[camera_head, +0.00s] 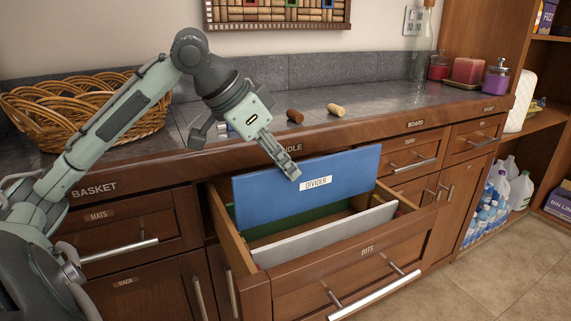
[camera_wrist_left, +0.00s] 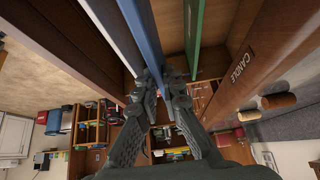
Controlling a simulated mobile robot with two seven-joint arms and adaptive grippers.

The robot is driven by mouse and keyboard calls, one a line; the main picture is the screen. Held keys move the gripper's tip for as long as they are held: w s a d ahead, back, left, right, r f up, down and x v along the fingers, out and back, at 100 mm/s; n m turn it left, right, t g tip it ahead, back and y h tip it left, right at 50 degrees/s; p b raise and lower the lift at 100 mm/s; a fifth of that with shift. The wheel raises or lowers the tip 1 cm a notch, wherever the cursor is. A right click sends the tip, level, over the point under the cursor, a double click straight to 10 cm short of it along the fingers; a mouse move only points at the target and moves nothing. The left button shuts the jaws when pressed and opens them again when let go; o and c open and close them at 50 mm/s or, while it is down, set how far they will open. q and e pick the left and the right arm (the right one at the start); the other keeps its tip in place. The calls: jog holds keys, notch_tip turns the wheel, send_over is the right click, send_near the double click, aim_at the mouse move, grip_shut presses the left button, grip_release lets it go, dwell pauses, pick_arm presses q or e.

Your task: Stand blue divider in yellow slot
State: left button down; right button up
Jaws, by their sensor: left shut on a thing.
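The blue divider (camera_head: 310,185), labelled DIVIDER, is upright in the open drawer labelled BITS (camera_head: 368,250). Much of it stands above the drawer's rim. Its lower edge shows above a green panel (camera_head: 290,224), so it looks raised off the drawer floor. My left gripper (camera_head: 292,172) is shut on the blue divider's upper part from above. In the left wrist view the blue divider (camera_wrist_left: 142,35) runs between the two fingers (camera_wrist_left: 160,88). I cannot make out a yellow slot in either view. My right gripper is not in view.
A white panel (camera_head: 325,235) stands in the drawer on the near side of the blue divider; the green panel (camera_wrist_left: 195,35) is on the other side. The countertop (camera_head: 375,98) behind holds corks (camera_head: 335,109) and a wicker basket (camera_head: 80,110).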

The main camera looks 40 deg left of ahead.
aim_at(297, 213)
pick_arm(q)
jog(key=shift+p, duration=0.5)
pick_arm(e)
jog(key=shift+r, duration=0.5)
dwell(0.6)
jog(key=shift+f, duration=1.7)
